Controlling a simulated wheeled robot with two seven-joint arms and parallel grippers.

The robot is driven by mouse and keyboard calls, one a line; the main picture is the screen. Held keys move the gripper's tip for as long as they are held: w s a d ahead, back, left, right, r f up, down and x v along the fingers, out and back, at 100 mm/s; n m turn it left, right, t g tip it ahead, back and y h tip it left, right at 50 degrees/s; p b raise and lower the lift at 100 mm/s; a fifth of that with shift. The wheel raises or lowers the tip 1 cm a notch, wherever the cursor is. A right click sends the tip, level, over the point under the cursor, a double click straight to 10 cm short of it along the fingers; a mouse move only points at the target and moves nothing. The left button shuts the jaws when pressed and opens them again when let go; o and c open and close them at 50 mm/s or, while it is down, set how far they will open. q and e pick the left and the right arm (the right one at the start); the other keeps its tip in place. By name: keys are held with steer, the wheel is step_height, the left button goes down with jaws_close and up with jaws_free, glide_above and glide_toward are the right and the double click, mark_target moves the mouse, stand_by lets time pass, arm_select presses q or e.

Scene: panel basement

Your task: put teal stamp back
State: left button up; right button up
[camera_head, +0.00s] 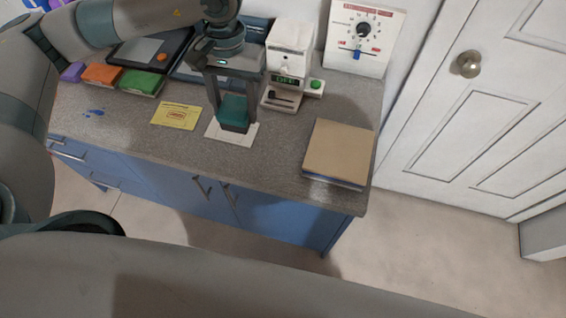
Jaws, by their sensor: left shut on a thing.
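The teal stamp (234,112) is between the fingers of my left gripper (232,108). The gripper is shut on it and points down from above. The stamp's dark base is over a white sheet (217,132) on the counter. I cannot tell whether the base touches the sheet. My right gripper is not in view.
A yellow card (176,115) lies left of the sheet. Orange (102,74) and green (142,81) pads stand at the back left. A white device (289,52) is behind, and a brown-topped box (339,150) sits right. A dial panel (363,35) stands at the back wall.

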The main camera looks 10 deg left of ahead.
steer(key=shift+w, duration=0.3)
